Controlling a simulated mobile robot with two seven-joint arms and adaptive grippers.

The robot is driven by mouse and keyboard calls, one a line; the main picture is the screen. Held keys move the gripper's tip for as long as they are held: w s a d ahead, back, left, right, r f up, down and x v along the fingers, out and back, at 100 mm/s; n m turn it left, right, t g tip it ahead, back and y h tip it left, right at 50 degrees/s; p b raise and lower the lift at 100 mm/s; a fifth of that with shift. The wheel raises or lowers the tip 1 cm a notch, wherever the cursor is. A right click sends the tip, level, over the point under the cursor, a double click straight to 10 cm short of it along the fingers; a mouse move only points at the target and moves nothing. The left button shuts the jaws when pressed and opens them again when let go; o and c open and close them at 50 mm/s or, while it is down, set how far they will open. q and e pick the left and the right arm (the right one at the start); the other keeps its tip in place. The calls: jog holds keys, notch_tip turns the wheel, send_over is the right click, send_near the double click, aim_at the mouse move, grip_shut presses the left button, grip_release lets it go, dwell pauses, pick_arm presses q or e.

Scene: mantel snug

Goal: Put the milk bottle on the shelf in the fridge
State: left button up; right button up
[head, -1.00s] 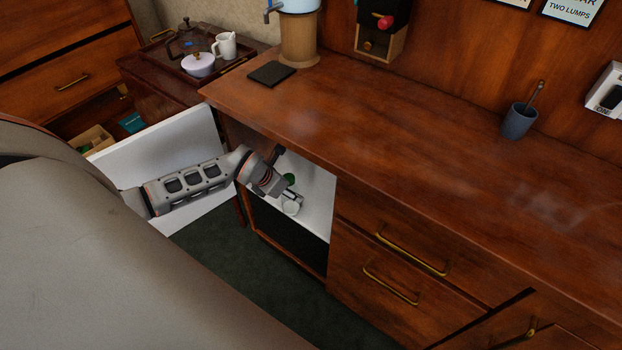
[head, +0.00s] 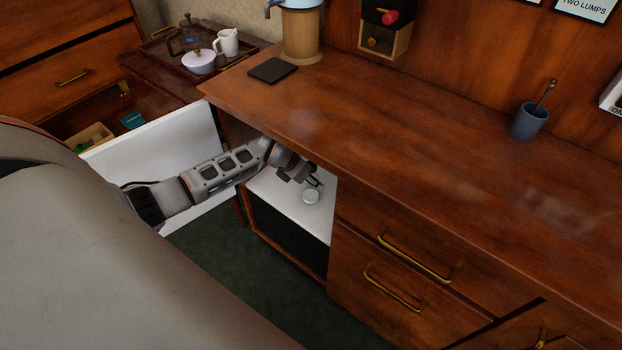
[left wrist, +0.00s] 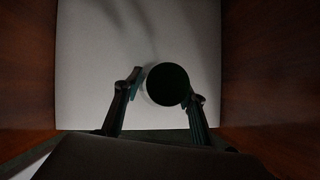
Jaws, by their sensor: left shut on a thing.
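My left gripper (head: 314,182) is inside the open fridge, shut on the milk bottle. The bottle's pale, rounded body (head: 311,197) shows just below the fingers in the head view, over the white shelf (head: 285,213). In the left wrist view the bottle's dark round top (left wrist: 168,84) sits between the two fingers of the gripper (left wrist: 163,92), seen from above, with a thin clear edge beside it. I cannot tell whether its base touches the shelf. The right gripper is not in view.
The white fridge door (head: 150,145) stands open at the left, my arm reaching past it. The wooden counter (head: 400,140) overhangs the opening. Wooden walls (left wrist: 270,70) flank the gripper. Bare white shelf lies around the bottle. Drawers with brass handles (head: 415,258) stand to the right.

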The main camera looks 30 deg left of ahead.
pick_arm(q)
jog(key=o, duration=1.4)
jog(key=shift+o, duration=0.5)
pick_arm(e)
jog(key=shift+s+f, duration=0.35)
pick_arm(q)
jog(key=s+a+r+p, duration=0.1)
jog(key=s+a+p, duration=0.1)
jog(key=s, duration=1)
jog(key=shift+a+p, duration=0.35)
jog(key=shift+a, duration=0.2)
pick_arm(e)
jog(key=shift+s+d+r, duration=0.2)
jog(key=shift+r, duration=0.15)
pick_arm(q)
jog(key=shift+s, duration=0.15)
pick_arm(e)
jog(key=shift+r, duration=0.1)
